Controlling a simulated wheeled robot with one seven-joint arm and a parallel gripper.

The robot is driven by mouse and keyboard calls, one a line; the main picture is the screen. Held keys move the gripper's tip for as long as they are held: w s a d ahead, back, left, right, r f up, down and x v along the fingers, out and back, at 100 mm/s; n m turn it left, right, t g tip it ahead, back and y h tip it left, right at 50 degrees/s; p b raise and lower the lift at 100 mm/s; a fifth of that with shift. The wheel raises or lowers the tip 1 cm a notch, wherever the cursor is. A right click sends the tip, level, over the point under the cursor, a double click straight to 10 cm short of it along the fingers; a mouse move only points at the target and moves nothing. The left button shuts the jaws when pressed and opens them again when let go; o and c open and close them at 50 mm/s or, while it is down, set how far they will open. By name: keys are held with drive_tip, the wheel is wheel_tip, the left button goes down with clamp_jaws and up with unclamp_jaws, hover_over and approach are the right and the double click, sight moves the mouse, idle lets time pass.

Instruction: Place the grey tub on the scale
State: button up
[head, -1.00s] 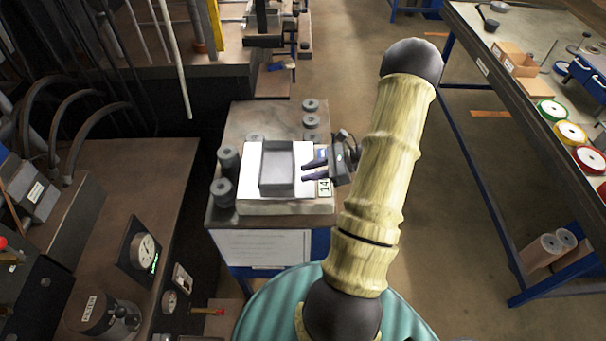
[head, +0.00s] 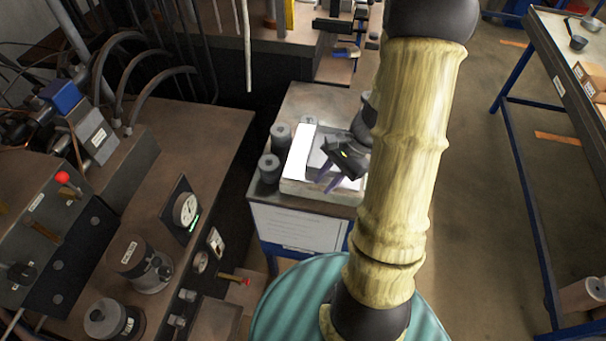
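The grey tub (head: 315,157) sits on the white top of the scale (head: 297,158), a cream, box-like unit on a small stand. The tub's right part is hidden behind my gripper and arm. My gripper (head: 329,183) is over the right front part of the scale, its two dark fingers pointing down and to the lower left. A gap shows between the fingers and nothing is seen held in them. I cannot tell whether they touch the tub or the scale. The scale's display is hidden.
Grey cylinders (head: 269,168) stand left of the scale. A workbench with a gauge (head: 186,210) and machine parts fills the left. A blue-legged table (head: 553,84) is at the right. Open floor (head: 480,190) lies between the stand and that table.

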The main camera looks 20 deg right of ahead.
drive_tip(key=s+a+r+n+t+h, duration=0.2)
drive_tip(key=a+r+n+h, duration=0.5)
drive_tip(key=n, duration=0.6)
drive_tip(key=shift+s+a+r+n+t, duration=0.2)
drive_tip(key=shift+a+r+n+t, duration=0.25)
drive_tip(key=shift+t, duration=0.15)
